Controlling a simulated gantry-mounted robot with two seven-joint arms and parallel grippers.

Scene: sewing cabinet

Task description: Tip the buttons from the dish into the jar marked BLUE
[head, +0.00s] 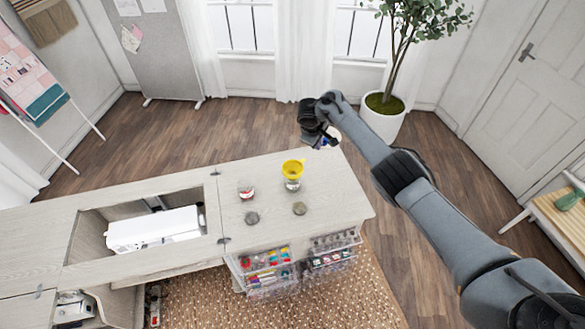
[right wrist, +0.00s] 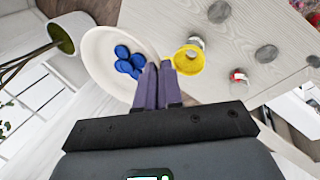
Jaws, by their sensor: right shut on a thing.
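My right gripper (head: 318,136) is shut on the rim of a white dish (right wrist: 98,55), beyond the far right of the cabinet top. Several blue buttons (right wrist: 128,62) lie in the dish, bunched near my fingers (right wrist: 158,84). In the head view the gripper hides most of the dish. A clear jar (head: 292,185) with a yellow funnel (head: 292,167) in its mouth stands on the cabinet top; the funnel also shows beside my fingers in the right wrist view (right wrist: 188,60). A second jar (head: 246,190) with red in it stands to its left. I cannot read the labels. My left gripper is out of view.
Two grey discs (head: 252,218) (head: 299,209) lie in front of the jars. A white sewing machine (head: 153,229) sits in the cabinet well at left. Clear drawers (head: 268,270) stand open at the front. A potted plant (head: 382,117) stands behind the gripper.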

